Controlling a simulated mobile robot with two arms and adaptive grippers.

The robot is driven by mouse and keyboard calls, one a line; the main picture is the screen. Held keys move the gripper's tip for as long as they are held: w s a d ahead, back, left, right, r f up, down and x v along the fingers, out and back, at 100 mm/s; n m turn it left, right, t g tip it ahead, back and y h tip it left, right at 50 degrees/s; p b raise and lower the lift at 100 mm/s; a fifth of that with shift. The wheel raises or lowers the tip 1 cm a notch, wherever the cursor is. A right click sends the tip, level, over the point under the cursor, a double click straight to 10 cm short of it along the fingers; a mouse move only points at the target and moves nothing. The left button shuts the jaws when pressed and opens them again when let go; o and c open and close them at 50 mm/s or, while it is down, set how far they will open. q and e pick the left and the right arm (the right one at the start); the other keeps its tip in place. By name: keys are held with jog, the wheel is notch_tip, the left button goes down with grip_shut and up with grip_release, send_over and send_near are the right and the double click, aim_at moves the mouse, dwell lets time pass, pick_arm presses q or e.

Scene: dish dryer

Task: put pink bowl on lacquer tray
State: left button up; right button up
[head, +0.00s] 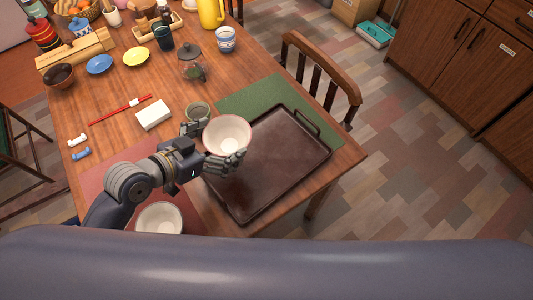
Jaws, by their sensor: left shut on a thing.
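The pink bowl (227,134) is pale inside and is held upright in my left gripper (222,148). The gripper is shut on the bowl, and its fingers hide part of the bowl's near side and rim. The bowl is over the left edge of the lacquer tray, apparently above it; the exact height is hard to tell. The lacquer tray (275,160) is dark brown, rectangular and empty, with a handle at its far right corner. It lies at the table's right end, partly over a green mat. My right gripper is not in view.
A second pale bowl (160,218) stands on a reddish mat (107,178) near my arm. A chair (318,75) is at the table's far right side.

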pick_arm(q)
jog(key=s+d+f, duration=0.3)
jog(key=s+d, duration=0.2)
jog(key=d, duration=0.1)
jog(key=p, duration=0.1)
send_over(269, 139)
jog(key=shift+s+a+f+h, duration=0.2)
jog(key=shift+s+f+h, duration=0.15)
jog(key=shift+f, duration=0.25)
jog(key=shift+w+d, duration=0.1)
jog(key=shift+w, duration=0.2)
jog(key=shift+w+f, duration=0.15)
jog(key=shift+f, duration=0.05)
notch_tip(269, 139, down, 3)
jog(key=shift+f, duration=0.15)
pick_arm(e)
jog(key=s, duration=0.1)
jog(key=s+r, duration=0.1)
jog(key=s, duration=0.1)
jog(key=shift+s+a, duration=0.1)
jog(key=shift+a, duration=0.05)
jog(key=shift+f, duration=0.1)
